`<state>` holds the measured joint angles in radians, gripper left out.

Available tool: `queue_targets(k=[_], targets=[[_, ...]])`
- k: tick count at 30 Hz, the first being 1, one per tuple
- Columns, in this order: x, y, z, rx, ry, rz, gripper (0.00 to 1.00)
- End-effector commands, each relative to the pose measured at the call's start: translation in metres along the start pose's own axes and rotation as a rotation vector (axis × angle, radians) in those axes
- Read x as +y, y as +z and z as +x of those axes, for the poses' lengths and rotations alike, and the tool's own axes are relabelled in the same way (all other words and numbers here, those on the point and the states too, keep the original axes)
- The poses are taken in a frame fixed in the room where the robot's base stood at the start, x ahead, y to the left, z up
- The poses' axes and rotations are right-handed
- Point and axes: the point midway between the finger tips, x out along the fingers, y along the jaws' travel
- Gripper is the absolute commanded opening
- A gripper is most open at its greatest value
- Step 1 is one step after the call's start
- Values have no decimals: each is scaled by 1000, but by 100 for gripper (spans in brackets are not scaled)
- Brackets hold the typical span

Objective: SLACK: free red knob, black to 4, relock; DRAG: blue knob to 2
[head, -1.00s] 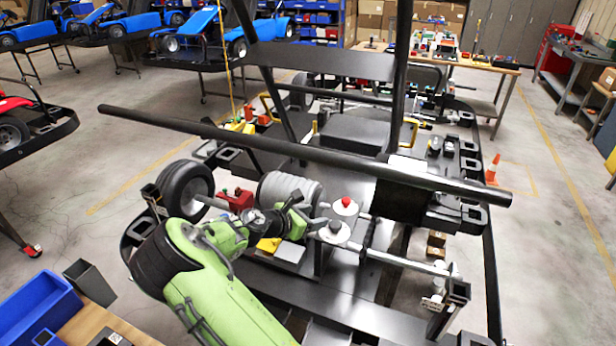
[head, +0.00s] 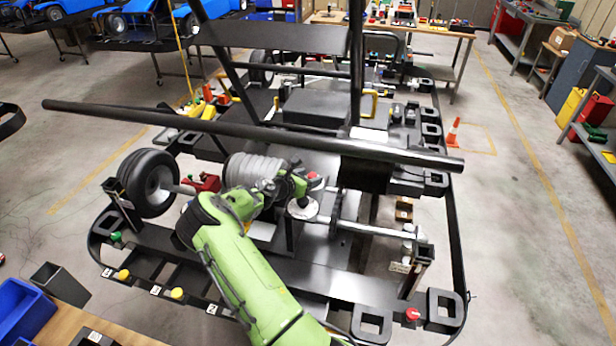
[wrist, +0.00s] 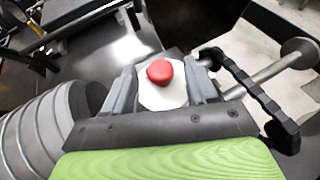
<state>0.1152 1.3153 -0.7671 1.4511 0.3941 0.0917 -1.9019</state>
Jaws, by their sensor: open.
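In the wrist view the red knob (wrist: 159,71) sits over a white round disc (wrist: 165,98). The two fingers of my gripper (wrist: 162,84) stand apart on either side of them; whether either finger touches cannot be told. In the head view the red knob (head: 314,180) is partly hidden by my gripper (head: 296,188), which is small there. A white disc (head: 303,210) shows just below the gripper. I cannot make out a black knob, a blue knob or any scale with numbers near them for SLACK or DRAG.
A long black bar (head: 250,132) crosses above the work area. A grey ribbed cylinder (head: 250,170) stands left of the gripper, and a black chain (wrist: 250,88) runs at its right. Yellow knobs (head: 177,293) with number tags and another red knob (head: 412,314) line the front frame.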

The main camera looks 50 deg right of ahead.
Motion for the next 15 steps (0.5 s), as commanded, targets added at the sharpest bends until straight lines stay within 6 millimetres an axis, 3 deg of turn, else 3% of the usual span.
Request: queue_targets(k=[6,15], targets=[[0,-1,1,1,0,0,57],[0,-1,0,1,0,0,11]])
